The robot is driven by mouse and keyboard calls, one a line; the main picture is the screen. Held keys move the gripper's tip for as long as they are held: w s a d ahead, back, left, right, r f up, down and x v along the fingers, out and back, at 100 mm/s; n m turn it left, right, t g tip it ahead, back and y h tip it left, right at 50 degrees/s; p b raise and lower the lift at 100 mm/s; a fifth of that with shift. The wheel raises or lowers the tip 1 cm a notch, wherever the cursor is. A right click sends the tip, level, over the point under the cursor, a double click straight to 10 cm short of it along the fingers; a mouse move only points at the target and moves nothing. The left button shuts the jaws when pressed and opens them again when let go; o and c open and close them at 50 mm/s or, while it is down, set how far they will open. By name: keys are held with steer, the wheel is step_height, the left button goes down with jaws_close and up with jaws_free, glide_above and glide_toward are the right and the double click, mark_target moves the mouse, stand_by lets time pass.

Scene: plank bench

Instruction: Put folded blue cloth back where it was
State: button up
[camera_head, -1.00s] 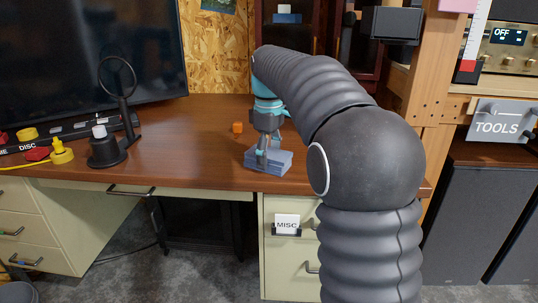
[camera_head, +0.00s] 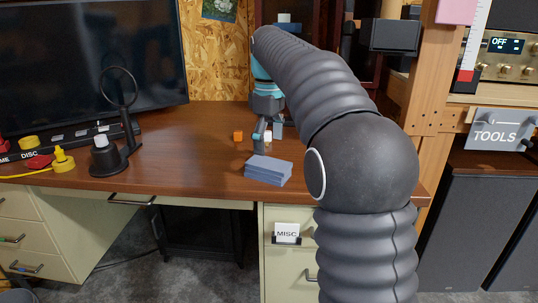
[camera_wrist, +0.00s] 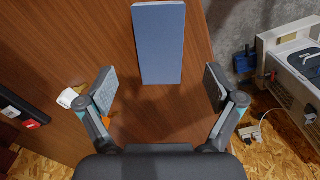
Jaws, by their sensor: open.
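The folded blue cloth (camera_head: 268,170) lies flat as a neat stack on the brown desk, near its front edge. It also shows at the top of the wrist view (camera_wrist: 159,42), lengthwise. My gripper (camera_head: 267,136) is open and empty, behind the cloth and apart from it. In the wrist view, the two fingers of my gripper (camera_wrist: 160,90) are spread wide, with bare desk between them and the near end of the cloth just beyond.
An orange cube (camera_head: 238,135) and a small white object (camera_head: 268,140) stand near my gripper. A black ring stand (camera_head: 108,158), a yellow plug (camera_head: 62,160) and a monitor (camera_head: 80,60) are at the left. The desk's middle (camera_head: 195,150) is clear.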

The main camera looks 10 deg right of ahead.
mark_target(269, 162)
step_height(269, 162, up, 6)
steer(key=p, duration=0.1)
steer(key=s+m+t, duration=0.2)
steer(key=s+m, duration=0.1)
steer(key=s, duration=0.6)
steer(key=s+f+m+t, duration=0.3)
steer(key=s+f+m, duration=0.3)
steer(key=s+f, duration=1.2)
steer(key=s, duration=0.3)
steer(key=shift+s+m+t, duration=0.2)
steer(key=shift+m+t, duration=0.1)
steer(key=shift+m, duration=0.1)
